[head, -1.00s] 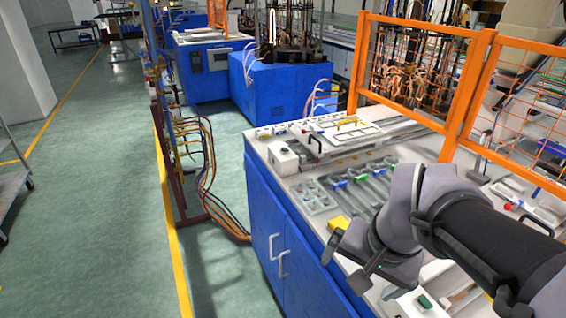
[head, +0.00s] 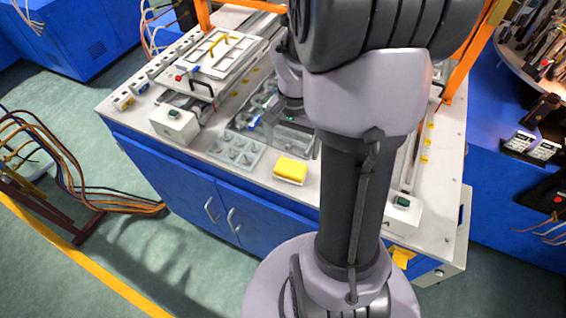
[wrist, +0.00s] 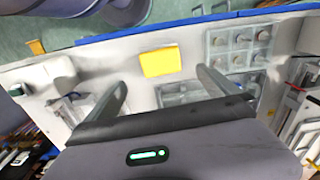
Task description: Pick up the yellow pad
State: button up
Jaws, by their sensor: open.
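The yellow pad (head: 291,170) lies flat on the white worktop near its front edge, just right of a grey compartment tray (head: 236,151). In the wrist view the pad (wrist: 160,62) sits ahead of my gripper (wrist: 160,80), roughly centred between the two spread fingers. My gripper is open and empty, and the pad is not between its fingers. In the head view my arm hides much of the gripper, which hangs over the bench behind the pad.
The compartment tray (wrist: 235,48) is close beside the pad. A white box with a green button (head: 174,123) stands left of it, another (head: 402,212) to the right. The worktop's front edge is close to the pad.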

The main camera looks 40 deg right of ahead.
aim_at(291, 167)
notch_tip(291, 167, down, 11)
jog(key=b, duration=0.3)
jog(key=shift+w, duration=0.1)
jog(key=shift+r, duration=0.1)
jog(key=shift+c, duration=0.7)
jog(key=c, duration=1.2)
notch_tip(291, 167, up, 10)
jog(key=p, duration=0.3)
